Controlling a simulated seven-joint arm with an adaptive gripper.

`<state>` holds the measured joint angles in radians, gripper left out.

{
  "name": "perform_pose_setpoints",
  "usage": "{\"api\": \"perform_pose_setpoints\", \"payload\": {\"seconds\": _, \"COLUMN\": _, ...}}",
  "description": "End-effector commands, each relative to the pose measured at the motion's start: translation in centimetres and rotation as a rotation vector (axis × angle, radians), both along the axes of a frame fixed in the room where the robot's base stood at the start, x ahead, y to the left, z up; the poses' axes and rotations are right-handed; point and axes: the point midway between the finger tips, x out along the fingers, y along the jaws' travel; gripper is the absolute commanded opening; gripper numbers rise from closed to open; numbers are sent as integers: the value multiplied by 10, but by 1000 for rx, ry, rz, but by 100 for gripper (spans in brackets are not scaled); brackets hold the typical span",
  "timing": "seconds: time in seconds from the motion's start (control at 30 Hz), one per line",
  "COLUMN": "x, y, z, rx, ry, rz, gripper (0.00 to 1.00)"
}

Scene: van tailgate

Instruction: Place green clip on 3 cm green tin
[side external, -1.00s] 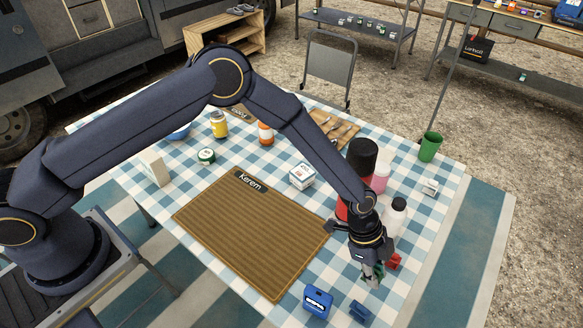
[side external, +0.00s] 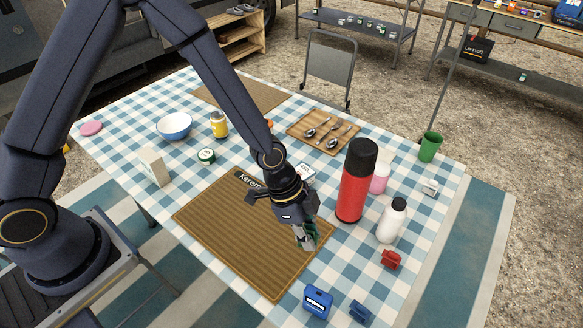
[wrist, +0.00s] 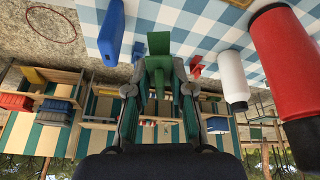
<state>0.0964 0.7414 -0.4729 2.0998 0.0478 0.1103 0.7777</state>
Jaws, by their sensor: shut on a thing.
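My gripper (side external: 304,240) is shut on the green clip (side external: 313,238) and holds it above the right part of the brown ribbed mat (side external: 235,240). In the wrist view the green clip (wrist: 159,44) sticks out between the two fingers of my gripper (wrist: 158,75). A small round green tin (side external: 206,156) with a pale top stands on the checked cloth beyond the mat, left of my gripper. Its size cannot be read. It does not show in the wrist view.
A red flask (side external: 354,190), white bottle (side external: 391,222), red clip (side external: 390,260), blue clip (side external: 360,312) and blue box (side external: 317,302) stand to the right. A pale carton (side external: 154,167), yellow jar (side external: 219,125) and bowl (side external: 174,127) stand around the tin. The mat's left part is clear.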

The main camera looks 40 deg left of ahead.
Motion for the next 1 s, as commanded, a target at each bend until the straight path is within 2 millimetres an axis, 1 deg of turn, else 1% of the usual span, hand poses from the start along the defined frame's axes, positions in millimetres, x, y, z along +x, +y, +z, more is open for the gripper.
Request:
{"api": "perform_pose_setpoints", "payload": {"seconds": 0.03, "x": 14, "y": 25, "z": 2, "rx": 1, "ry": 0, "rz": 78, "gripper": 4}}
{"api": "perform_pose_setpoints", "payload": {"seconds": 0.07, "x": 21, "y": 40, "z": 3, "rx": 1, "ry": 0, "rz": 123, "gripper": 4}}
{"api": "perform_pose_setpoints", "payload": {"seconds": 0.1, "x": 30, "y": 61, "z": 4, "rx": 1, "ry": 1, "rz": 188, "gripper": 4}}
{"api": "perform_pose_setpoints", "payload": {"seconds": 0.13, "x": 36, "y": 78, "z": 5, "rx": 1, "ry": 1, "rz": 238, "gripper": 4}}
{"api": "perform_pose_setpoints", "payload": {"seconds": 0.17, "x": 42, "y": 95, "z": 7, "rx": 1, "ry": -1, "rz": 287, "gripper": 4}}
{"api": "perform_pose_setpoints", "payload": {"seconds": 0.2, "x": 48, "y": 118, "z": 8, "rx": 2, "ry": 1, "rz": 354, "gripper": 4}}
{"api": "perform_pose_setpoints", "payload": {"seconds": 0.27, "x": 55, "y": 154, "z": 10, "rx": 2, "ry": 1, "rz": 453, "gripper": 4}}
{"api": "perform_pose_setpoints", "payload": {"seconds": 0.3, "x": 58, "y": 178, "z": 12, "rx": 3, "ry": 0, "rz": 518, "gripper": 4}}
{"api": "perform_pose_setpoints", "payload": {"seconds": 0.37, "x": 60, "y": 214, "z": 14, "rx": 4, "ry": -1, "rz": 615, "gripper": 4}}
{"api": "perform_pose_setpoints", "payload": {"seconds": 0.4, "x": 59, "y": 238, "z": 15, "rx": 5, "ry": -3, "rz": 681, "gripper": 4}}
{"api": "perform_pose_setpoints", "payload": {"seconds": 0.47, "x": 56, "y": 274, "z": 18, "rx": 7, "ry": -5, "rz": 776, "gripper": 4}}
{"api": "perform_pose_setpoints", "payload": {"seconds": 0.5, "x": 52, "y": 297, "z": 19, "rx": 9, "ry": -6, "rz": 838, "gripper": 4}}
{"api": "perform_pose_setpoints", "payload": {"seconds": 0.57, "x": 44, "y": 330, "z": 21, "rx": 13, "ry": -9, "rz": 923, "gripper": 4}}
{"api": "perform_pose_setpoints", "payload": {"seconds": 0.6, "x": 38, "y": 350, "z": 23, "rx": 15, "ry": -11, "rz": 976, "gripper": 4}}
{"api": "perform_pose_setpoints", "payload": {"seconds": 0.7, "x": 22, "y": 392, "z": 25, "rx": 22, "ry": -15, "rz": 1089, "gripper": 4}}
{"api": "perform_pose_setpoints", "payload": {"seconds": 0.8, "x": 9, "y": 422, "z": 28, "rx": 25, "ry": -19, "rz": 1173, "gripper": 4}}
{"api": "perform_pose_setpoints", "payload": {"seconds": 0.93, "x": -2, "y": 444, "z": 29, "rx": 29, "ry": -23, "rz": 1233, "gripper": 4}}
{"api": "perform_pose_setpoints", "payload": {"seconds": 1.0, "x": 0, "y": 450, "z": 27, "rx": 28, "ry": -24, "rz": 1246, "gripper": 4}}
